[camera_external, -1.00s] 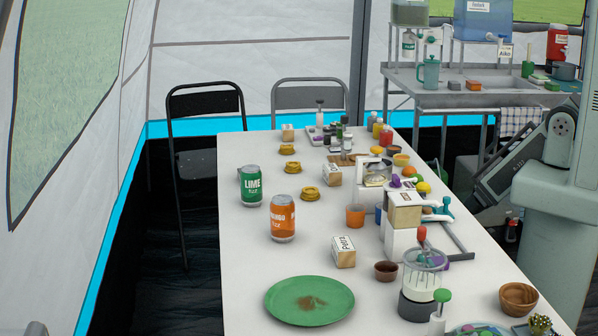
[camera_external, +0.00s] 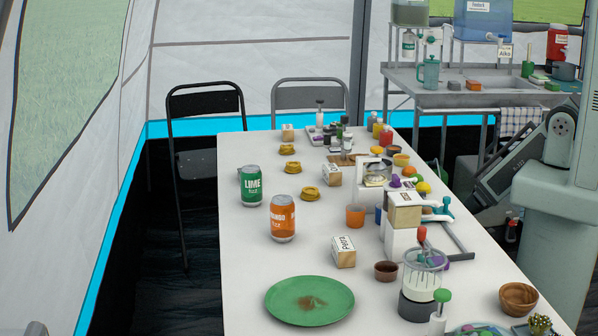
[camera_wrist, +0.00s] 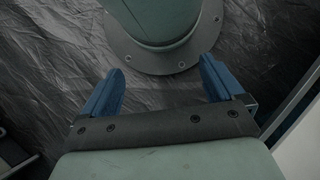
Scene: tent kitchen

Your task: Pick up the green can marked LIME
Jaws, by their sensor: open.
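The green can marked LIME (camera_external: 251,186) stands upright on the left side of the white table (camera_external: 240,240) in the external view. An orange can (camera_external: 283,218) stands just in front of it and to its right, close by. My gripper (camera_wrist: 163,82) shows in the wrist view with its two blue fingers spread apart and nothing between them. It points down at the dark floor beside my own base, away from the table. The gripper is not visible in the external view, and the LIME can is not visible in the wrist view.
A green plate (camera_external: 309,300) lies at the table's near left. A white box (camera_external: 343,251) stands behind it. A blender (camera_external: 421,283) and other items crowd the right side. A chair (camera_external: 205,130) stands at the left.

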